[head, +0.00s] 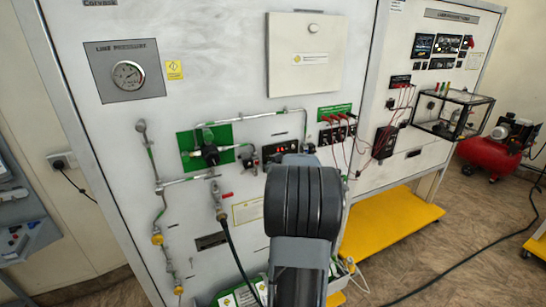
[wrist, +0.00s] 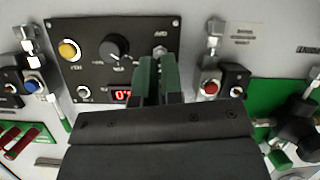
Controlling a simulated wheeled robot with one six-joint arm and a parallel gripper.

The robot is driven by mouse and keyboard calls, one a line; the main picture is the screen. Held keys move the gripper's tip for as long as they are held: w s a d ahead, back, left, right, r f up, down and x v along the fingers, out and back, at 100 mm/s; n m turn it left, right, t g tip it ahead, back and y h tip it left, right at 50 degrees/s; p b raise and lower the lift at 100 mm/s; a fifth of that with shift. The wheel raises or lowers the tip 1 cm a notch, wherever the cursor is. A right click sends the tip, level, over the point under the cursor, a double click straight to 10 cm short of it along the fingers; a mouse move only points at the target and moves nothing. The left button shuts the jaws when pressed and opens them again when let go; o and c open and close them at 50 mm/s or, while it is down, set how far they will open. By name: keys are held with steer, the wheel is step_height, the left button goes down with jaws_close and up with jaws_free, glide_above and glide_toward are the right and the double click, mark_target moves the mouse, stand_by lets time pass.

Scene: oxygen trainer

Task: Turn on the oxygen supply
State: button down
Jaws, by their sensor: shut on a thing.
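A black control panel (wrist: 97,62) fills the upper left of the wrist view. It carries a yellow button (wrist: 69,50), a black rotary knob (wrist: 114,47) and a red lit display (wrist: 123,95). My gripper (wrist: 158,65) has its two green fingers close together at the panel's right edge, beside the inverted "OFF" lettering. It is shut on a small switch there, which the fingers mostly hide. The switch's position cannot be told. In the head view the black panel (head: 279,149) shows partly behind my arm, and my gripper is hidden.
Close by in the wrist view are a red button (wrist: 211,88), a blue button (wrist: 31,86) and a dark valve body (wrist: 300,125) on a green plate. In the head view, pipes and a pressure gauge (head: 128,75) are on the board. A red compressor (head: 490,155) stands far right.

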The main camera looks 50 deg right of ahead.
steer(key=shift+w+r+g+p, duration=0.1)
steer(key=shift+r+g+p, duration=0.15)
steer(key=shift+g+p, duration=0.3)
steer(key=c, duration=1.3)
jaws_free()
steer(key=shift+o, duration=0.2)
steer(key=v, duration=1.3)
steer(key=shift+s+r, duration=0.2)
steer(key=shift+s, duration=0.2)
steer(key=shift+d, duration=0.1)
